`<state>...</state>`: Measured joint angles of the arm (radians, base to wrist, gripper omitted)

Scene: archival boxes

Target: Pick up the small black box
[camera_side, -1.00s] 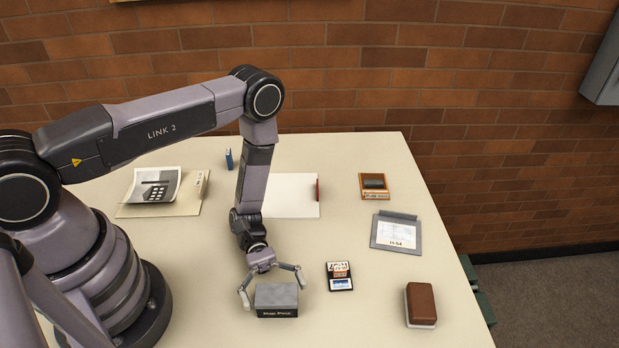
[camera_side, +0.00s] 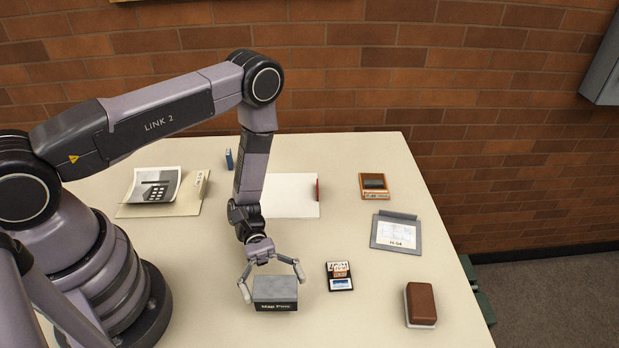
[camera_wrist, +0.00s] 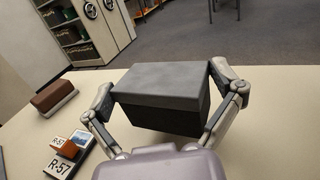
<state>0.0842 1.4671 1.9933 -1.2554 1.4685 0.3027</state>
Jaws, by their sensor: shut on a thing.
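The small black box (camera_side: 275,290) has a grey-looking lid and a white label reading "Map Pins" on its front. My gripper (camera_side: 272,284) is shut on it, one finger against each side. In the side view the box is held up, apparently a little above the table. In the wrist view the box (camera_wrist: 162,92) sits level between the two fingers (camera_wrist: 160,98), and its underside is not visible.
A brown-topped block (camera_side: 421,304) stands at the front right. A grey framed card (camera_side: 397,232), a small orange-framed item (camera_side: 374,186), white paper (camera_side: 290,197) and a folder (camera_side: 188,207) lie farther back.

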